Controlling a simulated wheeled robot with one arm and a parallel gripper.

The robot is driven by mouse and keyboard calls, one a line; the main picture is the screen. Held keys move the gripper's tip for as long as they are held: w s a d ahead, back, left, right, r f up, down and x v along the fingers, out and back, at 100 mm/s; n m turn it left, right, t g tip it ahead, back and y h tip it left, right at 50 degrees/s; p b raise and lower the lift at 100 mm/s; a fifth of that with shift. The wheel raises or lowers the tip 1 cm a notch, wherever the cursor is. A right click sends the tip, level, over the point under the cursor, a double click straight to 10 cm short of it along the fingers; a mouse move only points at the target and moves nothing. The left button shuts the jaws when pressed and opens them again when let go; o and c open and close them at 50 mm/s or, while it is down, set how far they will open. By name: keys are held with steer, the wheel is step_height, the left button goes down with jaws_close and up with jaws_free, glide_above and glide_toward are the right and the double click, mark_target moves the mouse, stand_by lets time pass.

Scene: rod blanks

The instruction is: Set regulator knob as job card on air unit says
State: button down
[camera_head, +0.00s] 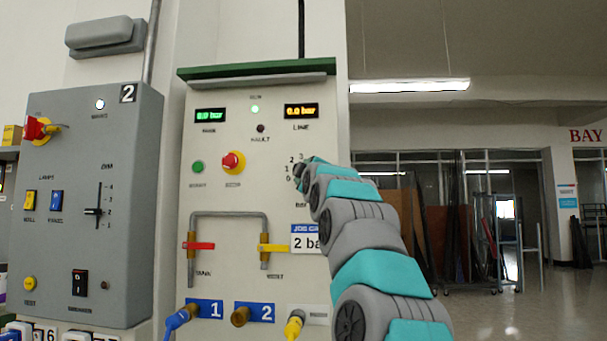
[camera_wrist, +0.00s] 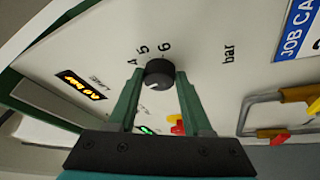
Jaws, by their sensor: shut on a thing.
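The black regulator knob (camera_wrist: 160,73) sits on the pale panel of the air unit (camera_head: 225,105), with scale numbers 4, 5 and 6 visible beside it in the wrist view. My gripper (camera_wrist: 160,80) is shut on the knob, one green finger on each side. In the head view my arm hides most of the knob, and the scale numbers 0 to 3 show beside it. The job card (camera_head: 306,238) reads "2 ba", its right part hidden by my arm. It also shows in the wrist view (camera_wrist: 297,30). The LINE display (camera_head: 301,111) reads 0.0 bar.
A red mushroom button (camera_head: 232,162), a red-handled valve (camera_head: 199,246) and a yellow-handled valve (camera_head: 272,248) are on the same panel. Hose ports, including a yellow plug (camera_head: 294,325), lie below. A grey control box (camera_head: 85,200) stands left. Open floor is at right.

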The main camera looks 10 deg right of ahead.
steer(key=shift+n, duration=0.6)
steer(key=shift+d+r+n+g+y, duration=0.1)
steer(key=shift+n+g+y, duration=0.25)
steer(key=shift+n, duration=0.25)
steer(key=shift+n+g, duration=0.25)
steer(key=shift+n, duration=0.25)
steer(key=shift+c, duration=1.6)
jaws_free()
steer(key=shift+s, duration=0.15)
steer(key=s+f+b, duration=0.1)
steer(key=s+b, duration=0.4)
steer(key=s, duration=0.2)
steer(key=shift+s+d+f, duration=0.15)
steer(key=shift+s+d, duration=0.1)
steer(key=shift+s, duration=0.05)
